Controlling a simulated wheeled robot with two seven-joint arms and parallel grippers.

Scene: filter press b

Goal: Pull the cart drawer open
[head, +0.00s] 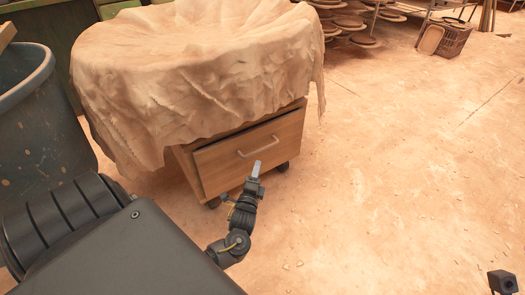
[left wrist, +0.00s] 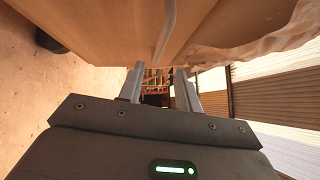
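The cart (head: 182,160) is a wooden cabinet on dark casters, its top draped with a wrinkled tan cloth. Its drawer (head: 225,168) has a wooden front with a pale bar handle (head: 258,148). The drawer front looks shut or nearly shut; I cannot tell exactly. My left gripper (head: 257,168) is just in front of the drawer, below the handle. In the left wrist view its two fingers (left wrist: 160,78) stand apart with nothing between them. The handle (left wrist: 165,30) shows there beyond the fingertips, in line with the gap.
A dark bucket (head: 40,125) stands left of the cart.

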